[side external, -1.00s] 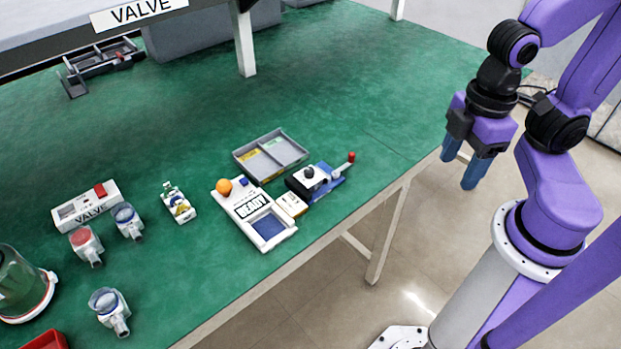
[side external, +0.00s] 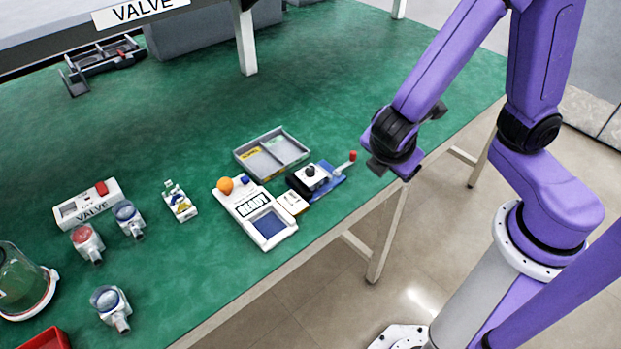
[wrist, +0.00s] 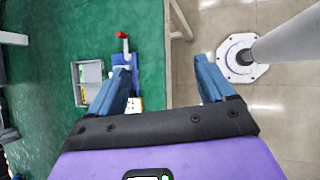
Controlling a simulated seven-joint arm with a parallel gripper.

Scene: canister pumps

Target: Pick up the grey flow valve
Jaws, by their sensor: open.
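Several small grey-bodied valve-like pieces with round caps stand at the left of the table in the side external view: one with a red cap (side external: 86,241), one with a blue cap (side external: 128,219), and one with a blue-grey cap (side external: 109,306). I cannot tell which is the grey flow valve. My gripper (wrist: 168,78) is open and empty in the wrist view, with blue fingers apart over the table's edge and floor. It is far to the right of these pieces.
A grey divided tray (side external: 271,153), a white READY box (side external: 254,214) and a blue-based lever device (side external: 316,181) lie between my gripper and the valves. A VALVE box (side external: 88,204), a glass canister (side external: 22,283) and a red bin (side external: 45,342) are at left.

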